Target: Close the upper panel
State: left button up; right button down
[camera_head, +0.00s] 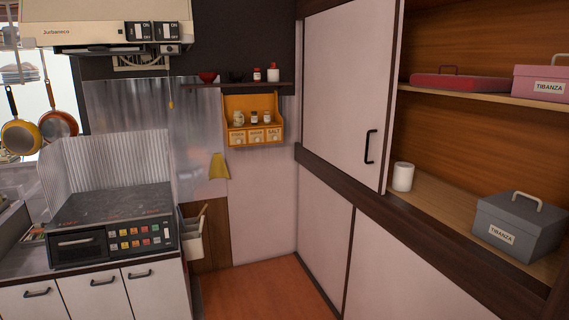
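A white upper panel (343,90) with a black vertical handle (371,146) near its right edge stands upright in the cabinet on the right. It covers the left part of the upper cabinet. To its right, the shelves are uncovered and open to view. Whether the panel slides or swings cannot be told. Neither of my grippers is in view, and nothing touches the panel or its handle.
A white cup (403,177) and a grey box (521,224) stand on the lower shelf; a red case (461,83) and pink box (542,83) sit above. White lower panels (384,271) are below. A stove (112,226) stands left. The wooden floor (264,292) between is clear.

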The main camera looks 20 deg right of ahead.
aim_at(351, 51)
jog(key=i+j+z, duration=0.1)
jog(key=i, duration=1.55)
